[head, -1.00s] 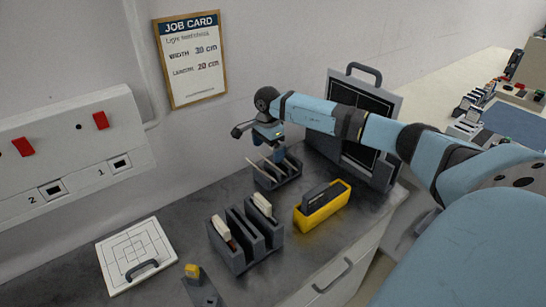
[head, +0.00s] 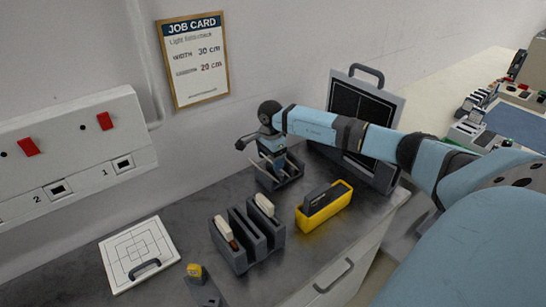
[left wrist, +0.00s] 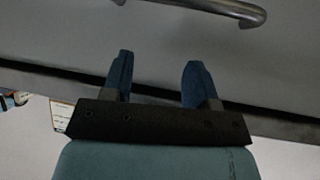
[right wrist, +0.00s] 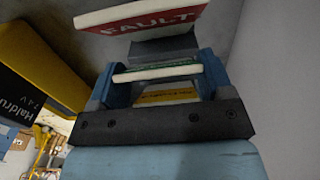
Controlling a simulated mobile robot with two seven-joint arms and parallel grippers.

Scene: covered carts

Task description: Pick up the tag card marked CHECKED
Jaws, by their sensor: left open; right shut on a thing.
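In the head view my right gripper (head: 272,160) reaches down into the small dark card rack (head: 291,180) near the wall. In the right wrist view my right gripper (right wrist: 160,68) is shut on a white card with a green band (right wrist: 157,72); the band's lettering is too small and edge-on to read. A red-banded card marked FAULT (right wrist: 142,20) stands beyond it, and a yellow-banded card (right wrist: 167,96) shows on the near side. My left gripper (left wrist: 158,70) is open and empty in the left wrist view, facing a grey surface with a metal handle.
A yellow bin with a dark block (head: 325,210) stands right of the rack. A dark slotted holder (head: 240,262) is in front. A dark case (head: 395,100) stands upright behind.

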